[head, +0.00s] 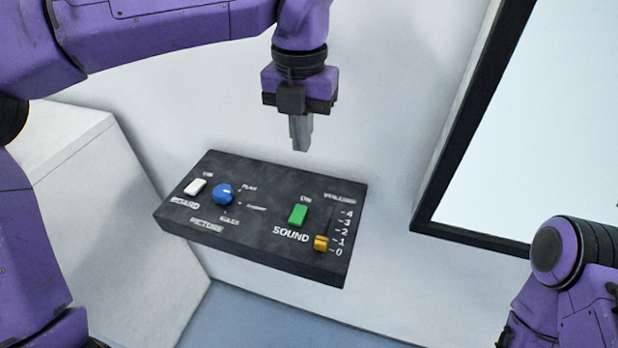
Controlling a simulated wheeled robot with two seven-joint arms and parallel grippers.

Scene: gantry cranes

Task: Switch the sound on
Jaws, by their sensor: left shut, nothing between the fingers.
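A dark control panel (262,247) is mounted on the pale wall in the head view. Its green SOUND switch (298,214) sits right of centre, with "ON" printed above it. A yellow volume slider (321,243) stands low on its scale, between 0 and 1. My left gripper (301,146) is shut and empty, pointing down above the panel's upper edge, in line with the green switch and apart from it. My right arm shows at the lower right, but its gripper is out of view.
On the panel's left are a white BOARD switch (195,187) and a blue PICTURE knob (223,194). A black-framed screen (470,236) is on the right. A white box-like block (75,150) stands at the left. The wall between panel and screen is clear.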

